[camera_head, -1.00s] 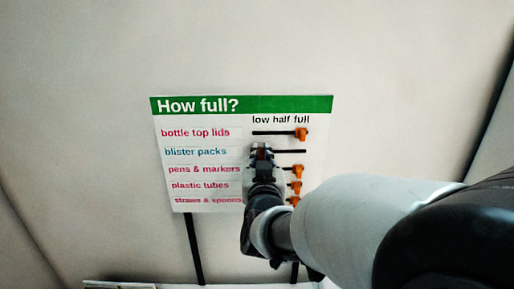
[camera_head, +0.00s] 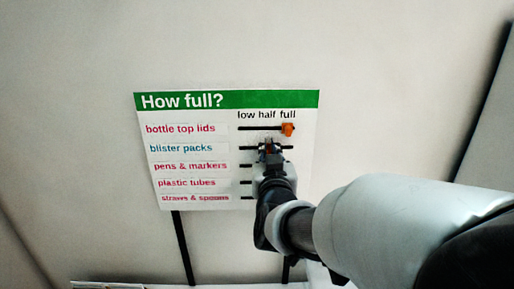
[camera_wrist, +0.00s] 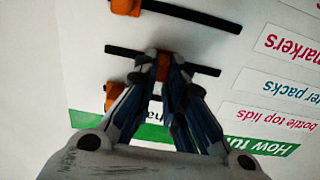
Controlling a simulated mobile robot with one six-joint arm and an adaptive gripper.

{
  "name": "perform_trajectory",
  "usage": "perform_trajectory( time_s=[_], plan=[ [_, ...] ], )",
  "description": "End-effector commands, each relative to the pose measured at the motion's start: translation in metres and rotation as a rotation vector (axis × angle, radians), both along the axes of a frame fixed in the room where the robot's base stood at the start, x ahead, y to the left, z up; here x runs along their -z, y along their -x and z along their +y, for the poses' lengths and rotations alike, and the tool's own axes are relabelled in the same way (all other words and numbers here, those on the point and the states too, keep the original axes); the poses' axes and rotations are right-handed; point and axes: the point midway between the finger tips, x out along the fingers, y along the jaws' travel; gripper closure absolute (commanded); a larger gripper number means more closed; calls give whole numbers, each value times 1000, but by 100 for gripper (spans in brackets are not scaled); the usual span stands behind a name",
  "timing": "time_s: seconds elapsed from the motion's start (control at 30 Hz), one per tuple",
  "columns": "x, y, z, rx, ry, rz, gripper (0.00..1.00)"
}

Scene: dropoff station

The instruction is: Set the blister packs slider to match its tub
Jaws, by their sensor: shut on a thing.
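The "How full?" board (camera_head: 225,100) shows rows of slots under the words low, half, full. The blister packs label (camera_head: 181,148) is blue. Its slot (camera_head: 287,148) holds the orange blister packs slider (camera_wrist: 163,66), near the middle, about under half. My gripper (camera_head: 268,150) is shut on this slider; in the wrist view, which sees the board upside down, the gripper (camera_wrist: 163,60) has a finger on each side of it. The slot (camera_wrist: 128,51) shows on both sides of the fingers. No tub is in view.
The bottle top lids slider (camera_head: 288,129) sits near full just above, close to my fingers. The pens & markers slider (camera_wrist: 125,6) shows in the wrist view. My arm hides the lower sliders in the head view. Dark posts (camera_head: 183,245) stand below the board.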

Motion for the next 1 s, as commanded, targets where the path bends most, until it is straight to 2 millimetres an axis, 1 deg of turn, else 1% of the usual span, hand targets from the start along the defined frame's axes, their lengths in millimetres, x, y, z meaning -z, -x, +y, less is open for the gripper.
perform_trajectory(
  time_s=[0.07,0.1,0.4,0.67,0.77,0.87,1.0],
  plan=[
    [0,0,1,-1,1,0,100],
    [0,0,1,-1,2,0,88],
    [0,0,1,-1,2,0,68],
    [0,0,1,-1,2,0,68],
    [-1,4,1,-2,2,0,68],
    [-1,17,1,-3,2,-1,68],
    [-1,42,2,-4,1,-2,68]
  ],
)
